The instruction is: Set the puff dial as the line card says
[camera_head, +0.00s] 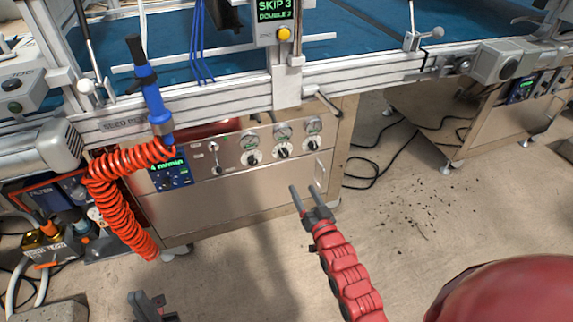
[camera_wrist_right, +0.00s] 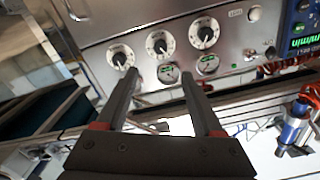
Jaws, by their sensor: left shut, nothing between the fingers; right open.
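Three round white dials with black knobs, left (camera_head: 251,157), middle (camera_head: 282,151) and right (camera_head: 315,143), sit on a steel panel (camera_head: 225,200) under the seeder. Their labels are too small to read, so I cannot tell which is the puff dial. The right wrist view shows the dials upside down: (camera_wrist_right: 120,57), (camera_wrist_right: 158,43), (camera_wrist_right: 204,33). My right gripper (camera_head: 303,188) is open and empty, in front of the panel and apart from the dials; its fingers also show in the wrist view (camera_wrist_right: 160,75). My left gripper (camera_head: 149,300) is shut and empty at the bottom edge. I cannot identify the line card.
Small gauges (camera_head: 281,132) sit above the dials. A display box (camera_head: 272,22) reads "SKIP 3 DOUBLE 2". A blue unit (camera_head: 172,174) with green digits sits left. A coiled orange hose (camera_head: 110,195) hangs beside the panel. Black cables (camera_head: 375,165) lie on the floor right.

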